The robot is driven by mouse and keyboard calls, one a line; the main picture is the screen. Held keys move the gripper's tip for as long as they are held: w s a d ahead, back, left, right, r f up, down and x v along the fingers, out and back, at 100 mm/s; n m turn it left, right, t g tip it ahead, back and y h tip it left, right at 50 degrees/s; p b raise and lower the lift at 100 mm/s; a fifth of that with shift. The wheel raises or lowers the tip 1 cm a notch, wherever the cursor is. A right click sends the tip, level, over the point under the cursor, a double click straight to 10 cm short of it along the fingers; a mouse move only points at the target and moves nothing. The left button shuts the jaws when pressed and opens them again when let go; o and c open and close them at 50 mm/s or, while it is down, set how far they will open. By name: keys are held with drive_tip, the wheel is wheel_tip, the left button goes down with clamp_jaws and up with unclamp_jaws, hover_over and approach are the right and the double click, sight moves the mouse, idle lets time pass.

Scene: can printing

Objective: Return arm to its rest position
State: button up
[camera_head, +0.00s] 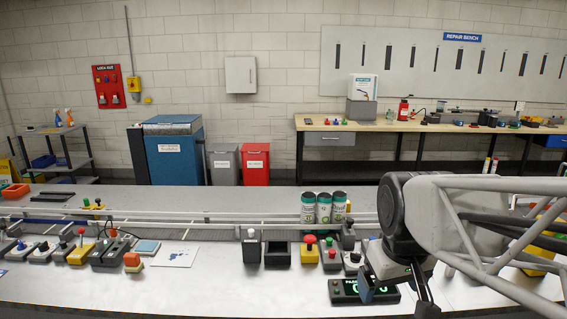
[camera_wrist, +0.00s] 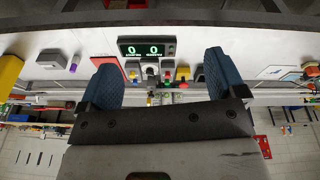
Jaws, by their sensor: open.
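My gripper (camera_head: 394,291) hangs over the front right of the white bench, in front of the black counter display (camera_head: 344,292), which it partly covers in the head view. In the wrist view my gripper (camera_wrist: 165,78) shows two blue fingers spread wide apart, with nothing held between them. The same display (camera_wrist: 147,48) appears beyond the fingertips with green zeros on it. My arm comes in from the right of the head view and hides part of the bench there.
Three green-and-white cans (camera_head: 323,209) stand together by the rails at the back of the bench. Several switch boxes line the left. The front middle bench is clear.

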drive_tip(key=s+f+m, duration=0.2)
drive_tip(key=s+f, duration=0.1)
drive_tip(key=s, duration=0.4)
drive_tip(key=shift+s+f, duration=0.2)
drive_tip(key=shift+f, duration=0.05)
drive_tip(key=shift+d, duration=0.1)
idle(0.9)
